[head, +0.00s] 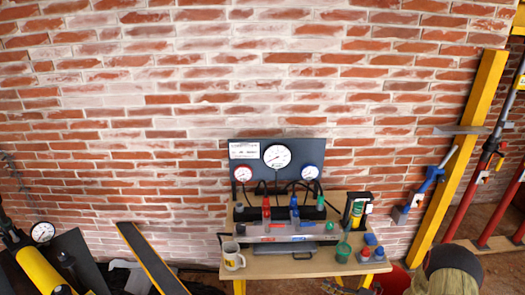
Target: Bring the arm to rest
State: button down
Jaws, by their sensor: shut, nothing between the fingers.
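My gripper and arm do not show in the head view. I cannot see how the arm is posed. In front of me is a wooden bench (336,267) against a brick wall (180,120). A grey block with red and blue valve handles (285,232) sits below the panel. A cream mug (233,256) stands at the bench's left end and a green cup (343,252) towards its right.
A yellow post (468,140) leans at the right, with a blue-handled tool (425,187) beside it. Red props (482,190) stand further right. A yellow cylinder (42,267) and a gauge (42,232) are at the lower left. A dark rounded object (452,268) is at the lower right.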

jog(key=s+a+r+n+g, duration=0.1)
jog(key=s+a+n+g, duration=0.25)
jog(key=s+n, duration=0.35)
jog(key=s+a+n+g, duration=0.2)
jog(key=s+n+g, duration=0.2)
jog(key=s+n, duration=0.35)
jog(key=s+r+n+g+h, duration=0.1)
jog(key=s+r+n+h, duration=0.2)
jog(key=s+r+n, duration=0.35)
jog(key=s+d+r+n+g+h, duration=0.1)
jog(key=s+r+n+h, duration=0.25)
jog(key=r+n, duration=0.6)
jog(key=s+r+n+g+h, duration=0.1)
jog(key=s+r+n+h, duration=0.35)
jog(key=r+n, duration=0.35)
jog(key=s+a+r+n+t, duration=0.2)
jog(key=r, duration=0.5)
jog(key=s+a+r+n+t+h, duration=0.1)
jog(key=s+r+n+t, duration=0.1)
jog(key=r, duration=0.5)
jog(key=shift+s+a+t, duration=0.25)
jog(key=shift+a+t, duration=0.15)
jog(key=shift+t, duration=0.45)
jog(key=shift+n, duration=0.25)
